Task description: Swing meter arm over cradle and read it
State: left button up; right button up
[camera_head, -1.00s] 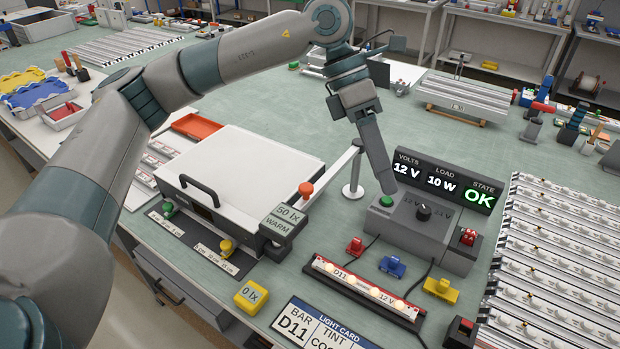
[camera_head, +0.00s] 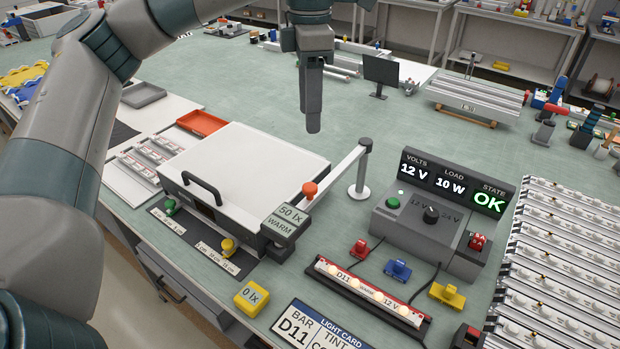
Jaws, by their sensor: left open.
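The meter arm (camera_head: 337,171) is a pale bar on a dark-topped post (camera_head: 361,176). It has an orange knob (camera_head: 310,189) and a grey meter head (camera_head: 281,221) reading "50 lx WARM" by the white lightbox's right front corner. The cradle (camera_head: 416,321) holds light bar D11 (camera_head: 345,279), whose lamps glow; the meter head is left of it, not over it. My left gripper (camera_head: 313,128) is open and empty, pointing down, behind the lightbox and above the bench. Its fingers overlap in this view. My right gripper is not in view.
The power supply (camera_head: 410,232) has a green button (camera_head: 393,202) and shows 12 V, 10 W, OK. The white lightbox (camera_head: 249,166), red, blue and yellow clips, a yellow "0 lx" block (camera_head: 251,298) and a light card (camera_head: 313,332) surround the cradle.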

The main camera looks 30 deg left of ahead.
aim_at(310, 186)
pick_arm(q)
notch_tip(310, 186, down, 16)
jog(key=p, duration=0.5)
jog(key=shift+p, duration=0.35)
jog(key=shift+f, duration=0.55)
jog(key=shift+c, duration=0.4)
grip_shut()
